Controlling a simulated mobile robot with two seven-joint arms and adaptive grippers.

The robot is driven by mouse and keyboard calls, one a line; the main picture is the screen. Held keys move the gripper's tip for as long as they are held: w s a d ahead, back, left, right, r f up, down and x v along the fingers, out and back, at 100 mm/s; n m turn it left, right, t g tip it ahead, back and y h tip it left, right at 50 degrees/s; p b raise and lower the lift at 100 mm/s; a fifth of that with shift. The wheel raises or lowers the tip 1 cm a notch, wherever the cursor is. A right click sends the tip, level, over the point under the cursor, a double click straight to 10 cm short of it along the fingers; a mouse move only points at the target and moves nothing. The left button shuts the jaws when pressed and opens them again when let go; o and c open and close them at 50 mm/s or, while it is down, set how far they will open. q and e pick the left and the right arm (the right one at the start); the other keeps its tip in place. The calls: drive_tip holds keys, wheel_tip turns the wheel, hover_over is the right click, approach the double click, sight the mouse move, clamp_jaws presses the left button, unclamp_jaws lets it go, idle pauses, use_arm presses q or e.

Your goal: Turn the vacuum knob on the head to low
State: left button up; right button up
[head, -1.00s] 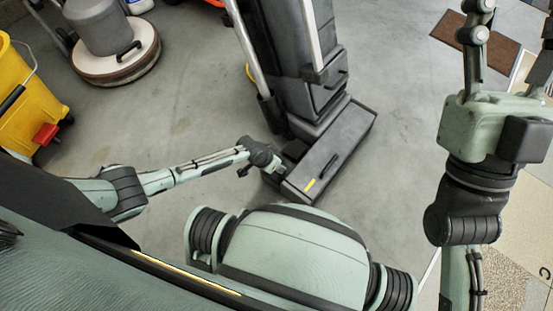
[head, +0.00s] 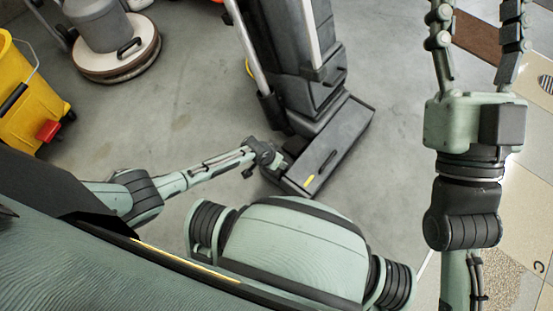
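The upright vacuum (head: 300,60) stands on the floor at the top middle of the head view, its grey body tilted. Its wide head (head: 335,145) lies on the floor, with a dark slot and a small yellow mark on top. My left gripper (head: 270,162) is at the near left end of this head, touching or very close to it. I cannot make out the knob; the gripper may hide it. The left fingers are too small to tell open or shut. My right gripper (head: 478,22) is at the top right, fingers spread, holding nothing visible.
A round floor machine (head: 118,62) stands at the top left, with a yellow mop bucket (head: 28,105) at the left edge. A brown mat (head: 477,38) lies behind my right gripper. The grey floor between bucket and vacuum is clear.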

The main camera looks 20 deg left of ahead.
use_arm(q)
drive_tip(key=shift+o, duration=0.7)
drive_tip(key=shift+r, duration=0.1)
drive_tip(key=v, duration=1.2)
